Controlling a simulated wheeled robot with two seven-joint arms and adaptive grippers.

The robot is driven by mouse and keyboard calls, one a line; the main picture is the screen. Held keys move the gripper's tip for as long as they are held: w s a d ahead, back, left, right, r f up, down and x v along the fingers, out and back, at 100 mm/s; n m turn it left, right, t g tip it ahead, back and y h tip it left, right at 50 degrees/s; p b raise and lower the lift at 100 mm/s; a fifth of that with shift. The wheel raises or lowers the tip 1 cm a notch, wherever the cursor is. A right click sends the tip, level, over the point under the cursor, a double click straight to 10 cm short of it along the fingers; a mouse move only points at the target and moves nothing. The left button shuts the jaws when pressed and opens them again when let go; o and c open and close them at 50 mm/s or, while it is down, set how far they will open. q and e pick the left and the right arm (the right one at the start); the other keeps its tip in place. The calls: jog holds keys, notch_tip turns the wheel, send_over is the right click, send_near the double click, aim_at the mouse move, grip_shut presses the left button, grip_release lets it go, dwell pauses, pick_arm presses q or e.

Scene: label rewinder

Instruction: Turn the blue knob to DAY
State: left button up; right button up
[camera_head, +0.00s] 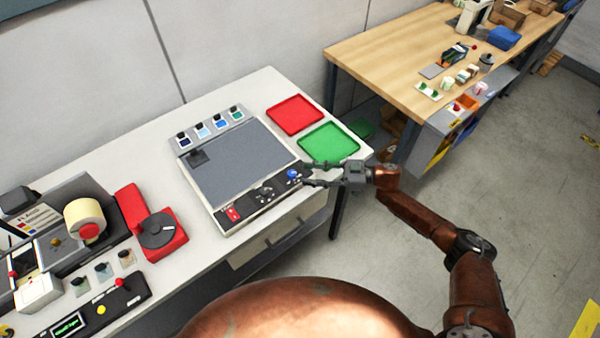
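The blue knob (292,173) sits at the right end of the black control strip (252,201) along the front of a grey-topped machine (240,162). My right gripper (306,173) comes in from the right, just beside the knob, with its two fingers spread. The fingertips point toward the knob, one towards the back and one towards the front. I cannot tell whether they touch it. The knob's markings, including DAY, are too small to read. My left gripper is not in view.
The strip also has a red switch (233,214) and dark dials (267,190). A red tray (295,115) and a green tray (329,141) lie behind the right gripper. A red device with a black disc (158,230) stands left. A wooden bench (390,62) stands at the back right.

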jog(key=d, duration=0.7)
jog(key=shift+s, duration=0.25)
jog(key=shift+d, duration=0.1)
